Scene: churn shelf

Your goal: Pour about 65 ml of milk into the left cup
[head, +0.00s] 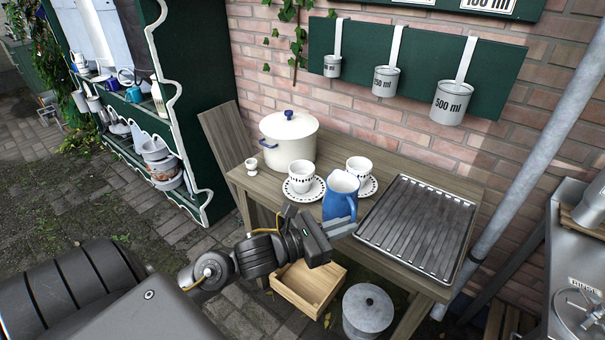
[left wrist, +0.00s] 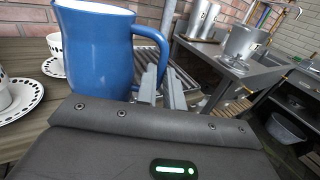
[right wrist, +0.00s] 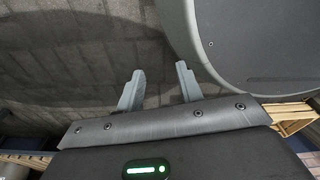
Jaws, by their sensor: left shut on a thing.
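The blue jug (head: 338,202) with a pale inside stands about upright near the table's front edge. I cannot tell whether it touches the table. My left gripper (head: 344,226) is shut on the jug's handle, seen close in the left wrist view with the jug (left wrist: 100,50) and the fingers (left wrist: 162,88). The left cup (head: 301,173), white with a dark pattern, stands on its saucer (head: 303,196) left of the jug. The right cup (head: 359,166) stands on a saucer behind the jug. The cups' contents are not clear. My right gripper (right wrist: 160,84) is open and empty above paving.
A cream lidded pot (head: 288,140) and an egg cup (head: 251,166) stand on the wooden table (head: 400,158) at left. A ribbed metal tray (head: 418,225) lies right of the jug. Measuring cups (head: 453,103) hang on the wall. A wooden crate (head: 308,286) sits below the table.

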